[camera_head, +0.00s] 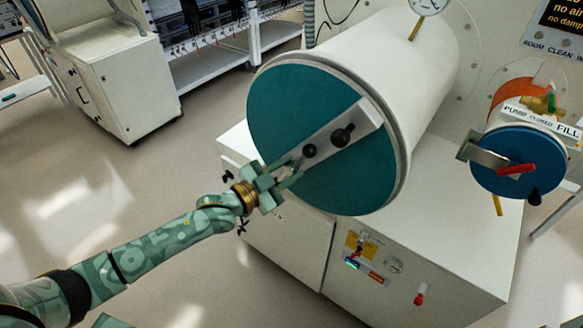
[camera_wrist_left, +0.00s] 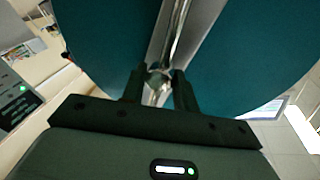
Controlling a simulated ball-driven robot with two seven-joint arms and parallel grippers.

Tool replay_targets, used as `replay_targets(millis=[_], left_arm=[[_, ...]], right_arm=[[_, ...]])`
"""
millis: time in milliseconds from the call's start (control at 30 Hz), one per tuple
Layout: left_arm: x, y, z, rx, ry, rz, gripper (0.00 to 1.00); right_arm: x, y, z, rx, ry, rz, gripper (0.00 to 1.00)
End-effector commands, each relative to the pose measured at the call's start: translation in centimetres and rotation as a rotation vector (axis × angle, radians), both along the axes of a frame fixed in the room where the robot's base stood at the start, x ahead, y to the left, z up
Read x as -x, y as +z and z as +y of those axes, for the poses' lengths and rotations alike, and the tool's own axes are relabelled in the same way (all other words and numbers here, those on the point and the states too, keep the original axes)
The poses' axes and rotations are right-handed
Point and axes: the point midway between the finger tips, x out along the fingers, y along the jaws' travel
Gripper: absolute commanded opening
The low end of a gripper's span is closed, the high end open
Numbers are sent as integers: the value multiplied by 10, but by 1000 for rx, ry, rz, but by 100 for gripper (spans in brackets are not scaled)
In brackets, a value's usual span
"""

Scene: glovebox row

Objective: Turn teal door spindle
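The large teal round door (camera_head: 285,105) closes the near end of a white cylinder. A pale crossbar (camera_head: 365,115) runs diagonally over it and carries two black knobs, a larger one (camera_head: 343,135) and a smaller one (camera_head: 310,150). I cannot tell which part is the spindle. My left gripper (camera_head: 296,168) is at the bar's lower left end, just short of the smaller knob. In the left wrist view its two dark fingers (camera_wrist_left: 160,88) stand apart, with shiny metal between and beyond them; contact is unclear. The teal door (camera_wrist_left: 105,45) fills the background there. My right gripper is out of view.
A smaller blue round door (camera_head: 515,150) with a red handle (camera_head: 516,169) is at the right. A white cabinet (camera_head: 450,240) stands below the cylinder, with a small control panel (camera_head: 368,255). Open floor (camera_head: 150,190) lies at the left.

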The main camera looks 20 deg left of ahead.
Motion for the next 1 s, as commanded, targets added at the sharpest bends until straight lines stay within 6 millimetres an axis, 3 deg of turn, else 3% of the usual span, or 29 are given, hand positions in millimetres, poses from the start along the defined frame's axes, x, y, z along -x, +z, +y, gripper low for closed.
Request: replay_targets(millis=[400, 533, 1000], left_arm=[[-10, 0, -7, -2, 0, 1, 30], [-10, 0, -7, -2, 0, 1, 0], [-10, 1, -7, -65, 0, -23, 0]], right_arm=[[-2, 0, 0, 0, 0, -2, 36], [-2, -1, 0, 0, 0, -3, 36], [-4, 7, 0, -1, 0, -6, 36]])
